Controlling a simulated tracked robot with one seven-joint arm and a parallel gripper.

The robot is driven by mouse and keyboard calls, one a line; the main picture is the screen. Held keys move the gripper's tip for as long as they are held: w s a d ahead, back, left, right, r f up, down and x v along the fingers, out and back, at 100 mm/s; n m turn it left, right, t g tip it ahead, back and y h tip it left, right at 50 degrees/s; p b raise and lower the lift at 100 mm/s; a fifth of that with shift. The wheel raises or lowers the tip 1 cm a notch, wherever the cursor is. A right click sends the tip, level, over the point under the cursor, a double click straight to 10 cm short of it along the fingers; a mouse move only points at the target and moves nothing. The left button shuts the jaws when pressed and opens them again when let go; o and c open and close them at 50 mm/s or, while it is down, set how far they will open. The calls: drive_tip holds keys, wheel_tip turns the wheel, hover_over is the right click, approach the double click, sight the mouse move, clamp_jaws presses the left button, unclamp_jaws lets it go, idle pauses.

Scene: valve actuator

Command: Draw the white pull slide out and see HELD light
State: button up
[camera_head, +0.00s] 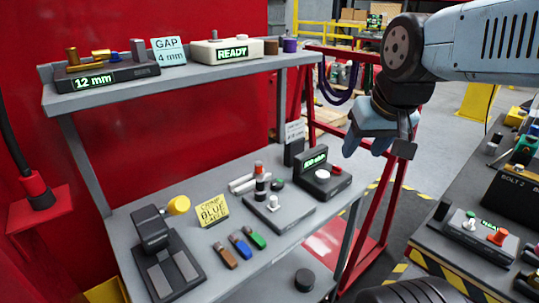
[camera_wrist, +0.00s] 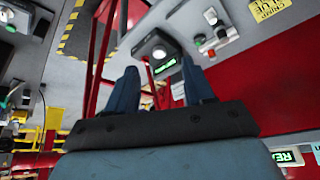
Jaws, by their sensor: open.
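I cannot tell for sure which part is the white pull slide. A small white knob (camera_head: 273,203) stands on a grey plate in the middle of the shelf bench, and another white knob (camera_head: 470,223) sits on a lit panel on the right bench. No light reading HELD is legible. My gripper (camera_head: 370,146) hangs in the air right of the shelf bench, apart from everything, with its blue fingers pointing down. In the wrist view my gripper (camera_wrist: 162,88) shows its two fingers spread with nothing between them.
The upper shelf (camera_head: 190,82) overhangs the back. Red posts stand near my gripper.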

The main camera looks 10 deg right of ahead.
drive_tip(key=w+a+f+m+g, duration=0.1)
drive_tip(key=w+a+f+g, duration=0.25)
drive_tip(key=w+a, duration=0.5)
drive_tip(key=m+g, duration=0.1)
drive_tip(key=g, duration=0.1)
hover_over(274, 198)
wheel_tip(274, 198, down, 8)
wheel_tip(274, 198, down, 14)
drive_tip(key=shift+a+r, duration=0.1)
drive_tip(key=shift+r, duration=0.05)
drive_tip(key=shift+c, duration=0.3)
drive_tip(key=c, duration=0.6)
drive_tip(key=o, duration=0.4)
drive_tip(key=c, duration=0.3)
